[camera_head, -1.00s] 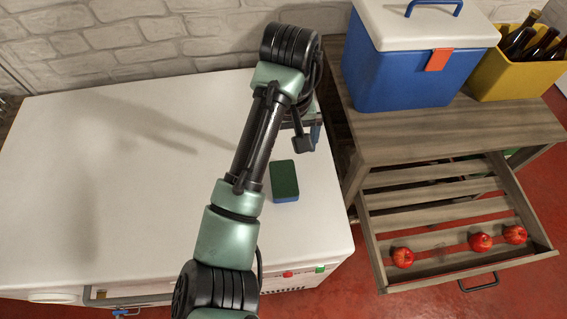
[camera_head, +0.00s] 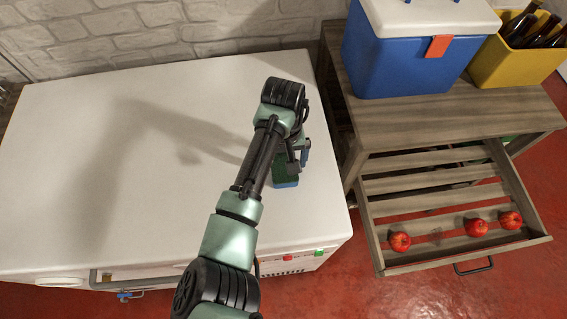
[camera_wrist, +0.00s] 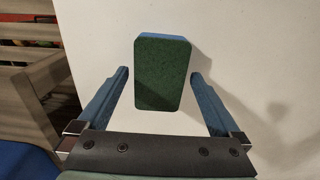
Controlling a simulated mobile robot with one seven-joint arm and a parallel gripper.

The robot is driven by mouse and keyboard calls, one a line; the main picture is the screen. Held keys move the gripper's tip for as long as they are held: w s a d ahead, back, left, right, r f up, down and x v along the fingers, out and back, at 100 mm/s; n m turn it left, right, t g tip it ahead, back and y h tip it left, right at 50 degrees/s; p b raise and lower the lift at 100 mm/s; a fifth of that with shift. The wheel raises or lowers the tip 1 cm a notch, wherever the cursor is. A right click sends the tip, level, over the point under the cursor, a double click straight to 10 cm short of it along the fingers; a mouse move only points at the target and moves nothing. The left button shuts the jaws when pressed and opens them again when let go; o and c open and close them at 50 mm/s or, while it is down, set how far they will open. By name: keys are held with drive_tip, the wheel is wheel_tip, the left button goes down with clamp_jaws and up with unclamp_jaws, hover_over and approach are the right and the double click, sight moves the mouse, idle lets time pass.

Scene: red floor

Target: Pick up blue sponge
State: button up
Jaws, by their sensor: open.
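The blue sponge (camera_head: 286,182) has a dark green top and a blue side. It lies on the white chest-like surface near its right edge, partly hidden by my arm in the head view. In the wrist view the sponge (camera_wrist: 163,75) shows green face up, just ahead of and between my fingers. My gripper (camera_wrist: 158,77) is open and empty, with one blue finger on each side and a gap to the sponge on both sides. In the head view my gripper is mostly hidden behind my arm, over the sponge.
A wooden table (camera_head: 440,125) stands at the right with a blue cooler (camera_head: 400,60) and a yellow crate (camera_head: 515,62) of bottles. Its open slatted drawer (camera_head: 435,255) holds several red apples. The white top (camera_head: 80,170) left of my arm is clear.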

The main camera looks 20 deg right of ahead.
drive_tip(key=shift+f, duration=0.55)
drive_tip(key=c, duration=1.4)
wheel_tip(320, 180, up, 10)
drive_tip(key=shift+r, duration=0.1)
